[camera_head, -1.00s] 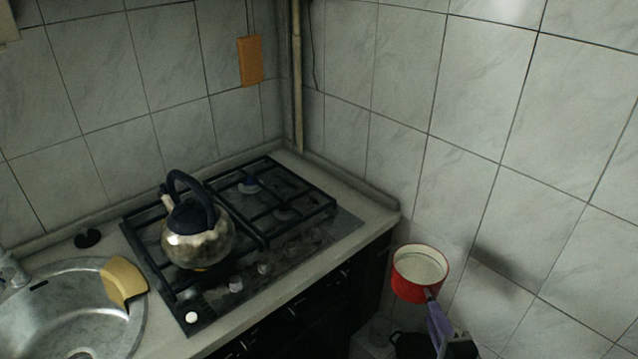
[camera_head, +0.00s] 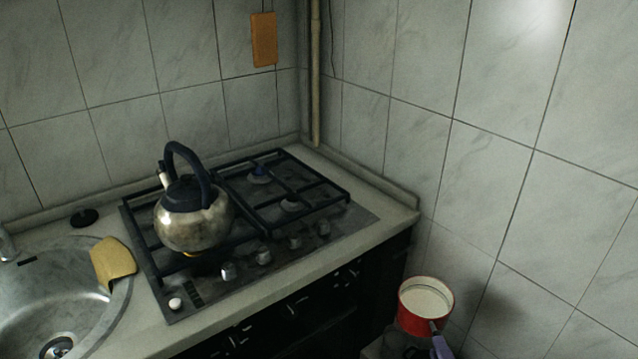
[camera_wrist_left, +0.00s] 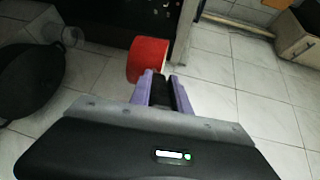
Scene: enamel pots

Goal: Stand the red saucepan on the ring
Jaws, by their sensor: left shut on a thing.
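The red saucepan (camera_head: 412,318) has a white inside and is held upright off the right front corner of the counter, not over the hob. My left gripper (camera_head: 440,342) is at the lower edge of the head view, shut on the pan's handle. In the left wrist view the red pan (camera_wrist_left: 147,58) sits beyond the purple fingers (camera_wrist_left: 165,85). The hob (camera_head: 365,222) has a bare back burner ring (camera_head: 258,176) and a bare right ring (camera_head: 291,205) under black grates. A kettle covers the left part of the hob. My right gripper is out of view.
The steel kettle (camera_head: 192,226) with a dark handle stands on the left grate. A sink (camera_head: 45,310) with a yellow cloth (camera_head: 112,262) on its rim is at the left. The tiled wall (camera_head: 520,200) closes the right side. A dark pan (camera_wrist_left: 30,80) shows below.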

